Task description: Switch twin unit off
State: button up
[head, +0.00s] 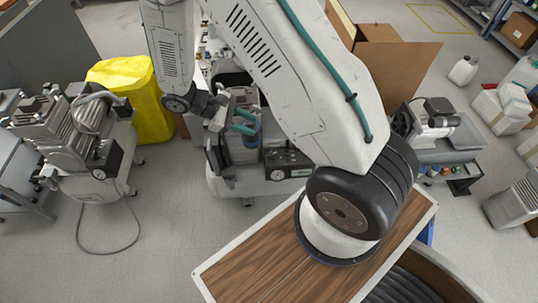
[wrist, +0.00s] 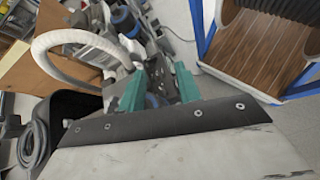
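A second compressor unit (head: 80,180) with ribbed metal parts and a dark gauge box stands at the left. I cannot read a label telling which is the twin unit. My gripper (head: 243,121) is above the middle unit, left of its panel. In the wrist view its two teal fingers (wrist: 160,88) are apart with nothing clearly held. No switch position can be made out.
A yellow covered bin (head: 135,95) stands behind the left unit. A hose (head: 110,250) lies on the floor below it. A wood-topped surface (head: 265,265) is in front. Another machine (head: 433,125) on a cart stands at the right. Floor between the left and middle units is clear.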

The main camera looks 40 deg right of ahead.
notch_tip(320, 180, down, 13)
jog(key=s+n+h, duration=0.2)
jog(key=n+h, duration=0.1)
jog(key=n+t+h, duration=0.2)
jog(key=n+t, duration=0.2)
jog(key=n, duration=0.1)
send_near(271, 154)
jog(key=d, duration=0.2)
jog(key=x, duration=0.6)
jog(key=shift+s+f, duration=0.3)
jog(key=shift+f, duration=0.1)
jog(key=shift+d+f+y, duration=0.1)
jog(key=shift+d+y, duration=0.2)
jog(key=shift+d, duration=0.1)
grip_shut()
